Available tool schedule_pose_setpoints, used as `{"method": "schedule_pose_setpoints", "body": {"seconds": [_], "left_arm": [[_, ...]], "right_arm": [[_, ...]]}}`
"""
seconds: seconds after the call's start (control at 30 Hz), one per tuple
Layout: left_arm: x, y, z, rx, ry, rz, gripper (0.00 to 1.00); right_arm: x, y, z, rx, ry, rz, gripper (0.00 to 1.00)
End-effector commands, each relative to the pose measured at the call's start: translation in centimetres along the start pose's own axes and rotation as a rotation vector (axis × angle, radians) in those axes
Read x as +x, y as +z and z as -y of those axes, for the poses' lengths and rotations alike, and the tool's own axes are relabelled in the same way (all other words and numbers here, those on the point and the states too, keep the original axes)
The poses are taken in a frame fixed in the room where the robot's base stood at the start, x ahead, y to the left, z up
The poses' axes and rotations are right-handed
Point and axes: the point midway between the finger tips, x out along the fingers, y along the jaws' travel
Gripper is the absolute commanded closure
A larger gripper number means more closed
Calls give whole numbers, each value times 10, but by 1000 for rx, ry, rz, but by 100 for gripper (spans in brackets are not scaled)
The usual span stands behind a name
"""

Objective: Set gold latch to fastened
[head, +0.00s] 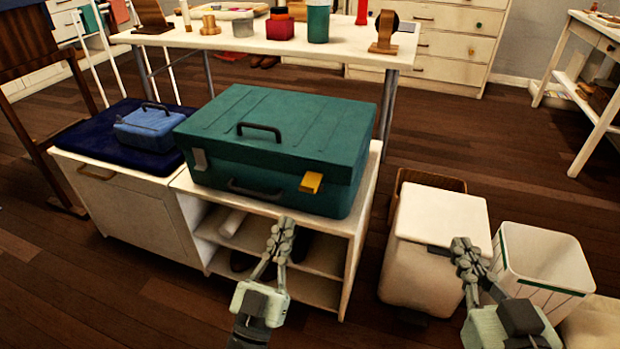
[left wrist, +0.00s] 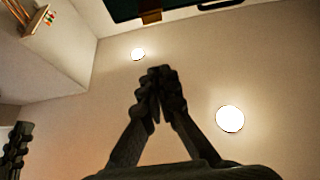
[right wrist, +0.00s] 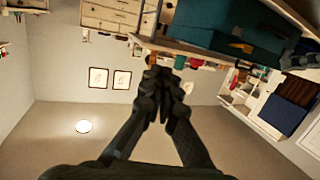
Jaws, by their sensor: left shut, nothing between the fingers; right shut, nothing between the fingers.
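A green suitcase (head: 275,150) lies closed on a white shelf unit. The gold latch (head: 311,182) is on its front face, toward the right, and sticks out from the face at a slant. A silver-grey latch (head: 200,160) is on the left of the same face. My left gripper (head: 283,225) is shut and empty, below and left of the gold latch, apart from it. It shows shut in the left wrist view (left wrist: 158,72). My right gripper (head: 463,245) is shut and empty, near the white bins, well right of the suitcase. It also shows in the right wrist view (right wrist: 160,75).
The white shelf unit (head: 355,205) has open shelves under the suitcase. A small blue case (head: 150,128) sits on a dark blue cushion at left. A white lidded bin (head: 435,215) and a striped basket (head: 540,258) stand at right. A table (head: 365,42) with several items stands behind.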

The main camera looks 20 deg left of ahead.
Motion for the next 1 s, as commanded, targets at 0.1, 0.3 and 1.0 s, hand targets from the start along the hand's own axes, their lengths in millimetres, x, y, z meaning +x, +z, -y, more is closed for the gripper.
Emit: {"method": "schedule_pose_setpoints", "body": {"seconds": [0.1,0.3,1.0], "left_arm": [[0,0,0,0,0,1,100],[0,0,0,0,0,0,100],[98,9,0,0,1,4,100]], "right_arm": [[0,0,0,0,0,0,100],[0,0,0,0,0,0,100],[-1,19,-8,-10,16,78,100]]}}
